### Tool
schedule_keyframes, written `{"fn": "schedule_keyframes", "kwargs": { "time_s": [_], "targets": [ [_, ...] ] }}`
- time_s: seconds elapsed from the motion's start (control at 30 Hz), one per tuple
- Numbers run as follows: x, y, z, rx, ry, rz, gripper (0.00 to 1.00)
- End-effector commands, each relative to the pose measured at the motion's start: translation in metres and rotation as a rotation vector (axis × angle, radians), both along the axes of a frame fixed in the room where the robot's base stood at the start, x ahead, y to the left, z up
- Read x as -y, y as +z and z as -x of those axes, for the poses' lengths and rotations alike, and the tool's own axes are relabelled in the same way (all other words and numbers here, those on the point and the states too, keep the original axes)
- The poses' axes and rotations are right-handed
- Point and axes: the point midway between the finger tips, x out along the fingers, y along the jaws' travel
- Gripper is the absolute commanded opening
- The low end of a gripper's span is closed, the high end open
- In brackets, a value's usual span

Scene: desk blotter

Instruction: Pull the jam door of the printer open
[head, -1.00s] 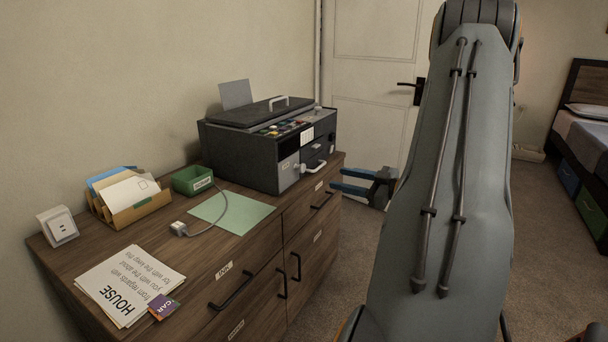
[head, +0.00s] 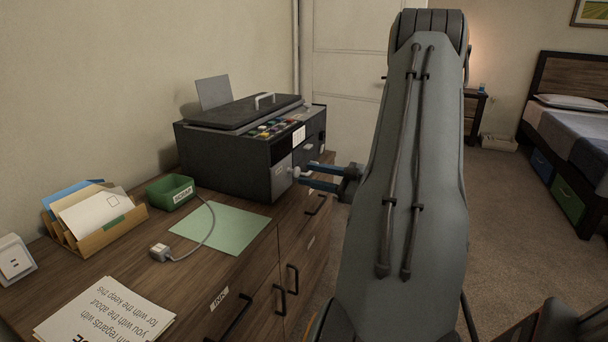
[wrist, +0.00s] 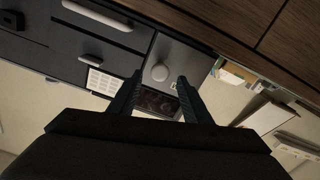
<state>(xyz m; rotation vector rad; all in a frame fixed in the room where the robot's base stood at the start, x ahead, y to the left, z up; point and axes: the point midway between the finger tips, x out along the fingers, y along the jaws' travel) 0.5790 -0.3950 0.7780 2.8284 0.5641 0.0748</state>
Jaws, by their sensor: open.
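The dark printer (head: 225,158) stands on the wooden desk. A lighter grey door with a round knob, apparently the jam door (head: 281,182), is on its front and looks closed. Its small label is unreadable. My gripper (head: 303,175) is open, with its blue fingers pointing at the printer front near the knob (head: 295,171). In the wrist view, the grey door (wrist: 186,62) lies ahead, and its knob (wrist: 160,72) appears between the fingertips of my gripper (wrist: 159,78). I cannot tell whether the fingers touch it.
The printer front also has dark panels with bar handles (wrist: 97,14). A green sheet (head: 222,228), a green box (head: 170,193), a cable plug (head: 160,252) and a letter holder (head: 95,220) lie on the desk. Drawer handles (head: 292,279) stick out below. Carpeted floor is free to the right.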

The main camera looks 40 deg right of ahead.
Motion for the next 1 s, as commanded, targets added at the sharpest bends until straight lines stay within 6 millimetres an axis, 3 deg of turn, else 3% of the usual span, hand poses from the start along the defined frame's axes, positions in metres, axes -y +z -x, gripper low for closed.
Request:
{"fn": "schedule_keyframes", "kwargs": {
  "time_s": [0.2,0.53,0.8,1.0],
  "targets": [
    [-0.009,0.000,-0.021,-0.001,0.000,0.000,0.44],
    [-0.010,0.000,-0.024,-0.001,-0.001,0.000,0.44],
    [-0.010,0.000,-0.024,-0.001,-0.001,0.000,0.01],
    [-0.009,0.000,-0.024,-0.001,-0.004,0.000,0.00]
  ]
}}
